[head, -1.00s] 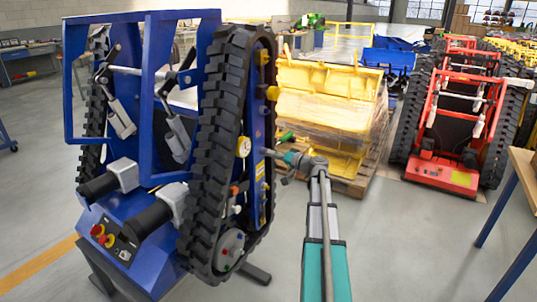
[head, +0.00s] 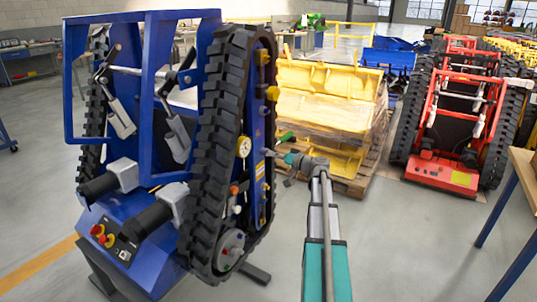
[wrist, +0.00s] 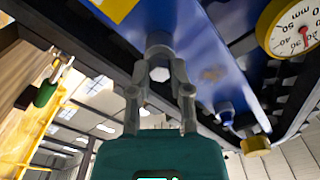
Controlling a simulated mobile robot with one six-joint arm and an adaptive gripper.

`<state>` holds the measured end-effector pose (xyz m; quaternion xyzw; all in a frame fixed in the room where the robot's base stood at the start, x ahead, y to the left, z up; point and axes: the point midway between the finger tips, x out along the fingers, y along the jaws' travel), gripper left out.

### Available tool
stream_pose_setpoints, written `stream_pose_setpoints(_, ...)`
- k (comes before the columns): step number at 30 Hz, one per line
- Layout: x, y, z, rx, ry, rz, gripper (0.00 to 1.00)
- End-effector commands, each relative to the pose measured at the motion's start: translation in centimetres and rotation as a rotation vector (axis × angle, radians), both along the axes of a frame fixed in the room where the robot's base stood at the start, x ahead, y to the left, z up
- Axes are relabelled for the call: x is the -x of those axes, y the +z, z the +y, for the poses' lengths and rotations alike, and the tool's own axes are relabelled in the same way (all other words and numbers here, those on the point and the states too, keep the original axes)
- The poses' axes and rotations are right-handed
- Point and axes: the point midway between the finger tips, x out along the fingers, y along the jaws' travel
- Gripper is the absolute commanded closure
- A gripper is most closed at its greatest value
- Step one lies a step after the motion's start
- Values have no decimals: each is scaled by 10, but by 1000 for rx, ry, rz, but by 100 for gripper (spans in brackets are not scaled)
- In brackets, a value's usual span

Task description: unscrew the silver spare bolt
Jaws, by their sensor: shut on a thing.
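My gripper (wrist: 160,72) is shut on the silver spare bolt (wrist: 160,74) in the wrist view. The bolt's pale hexagonal end shows between the two grey fingers, and a grey round part lies just beyond it, against the blue side plate (wrist: 205,70). I cannot tell how far the bolt is screwed in. In the head view my gripper (head: 272,153) reaches from the right to the side of the blue tracked carrier (head: 125,258). The bolt is too small to make out there.
Close by on the plate are a yellow-rimmed dial gauge (wrist: 296,28), a yellow knob (wrist: 255,145) and a blue-grey knob (wrist: 225,112). A green handle (wrist: 45,92) is at left. A pallet with yellow parts (head: 330,95) and a red carrier (head: 440,172) stand behind.

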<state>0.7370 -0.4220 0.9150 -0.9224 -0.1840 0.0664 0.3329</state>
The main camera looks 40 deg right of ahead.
Motion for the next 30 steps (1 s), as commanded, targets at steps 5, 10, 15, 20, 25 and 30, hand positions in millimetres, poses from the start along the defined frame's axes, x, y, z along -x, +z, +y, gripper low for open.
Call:
stream_pose_setpoints(5,3,0,-1,-1,0,0,100)
stream_pose_setpoints(10,7,0,-3,-1,0,0,100)
stream_pose_setpoints(15,11,0,-4,-1,0,0,100)
stream_pose_setpoints(20,15,0,-6,-1,-1,0,100)
stream_pose_setpoints(25,19,0,-8,-1,-1,0,100)
stream_pose_setpoints(30,23,0,-9,-1,0,0,100)
